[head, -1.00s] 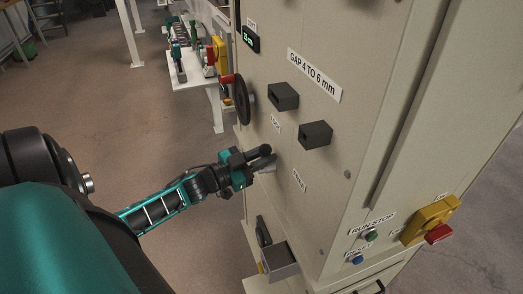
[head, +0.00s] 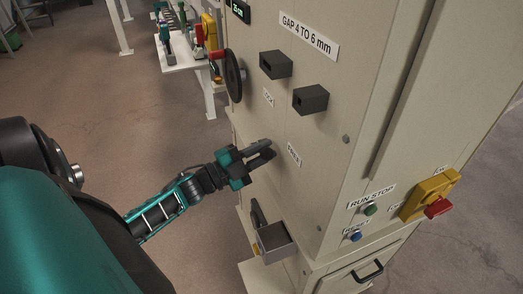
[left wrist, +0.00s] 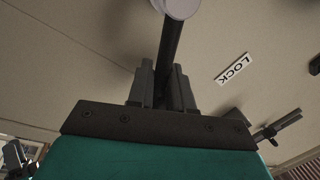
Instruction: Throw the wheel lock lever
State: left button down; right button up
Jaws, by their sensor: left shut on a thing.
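My left gripper (head: 261,151) is at the cabinet's panel, below the LOCK label (head: 268,98) and left of the FREE label (head: 293,154). In the left wrist view its fingers (left wrist: 162,85) are shut around the dark rod of the wheel lock lever (left wrist: 173,45). The rod runs up from between the fingers to a pale round hub (left wrist: 178,7) at the top edge. The LOCK label (left wrist: 234,69) lies to the right there. In the head view the gripper largely hides the lever. My right gripper is in neither view.
A black handwheel (head: 234,76) is above left of the gripper. Two dark boxes (head: 276,65) (head: 310,99) stick out above right. A grey open box (head: 273,243) juts out below. A yellow switch with a red knob (head: 430,197) is at right. Open floor lies left.

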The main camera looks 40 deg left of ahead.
pick_arm(q)
jog(key=shift+d+m, duration=0.3)
jog(key=c, duration=1)
grip_release()
jog(key=shift+s, duration=0.1)
jog(key=shift+c, duration=0.2)
jog(key=shift+a, duration=0.1)
jog(key=shift+s+a+f, duration=0.1)
jog(key=shift+s, duration=0.25)
jog(key=v, duration=1.2)
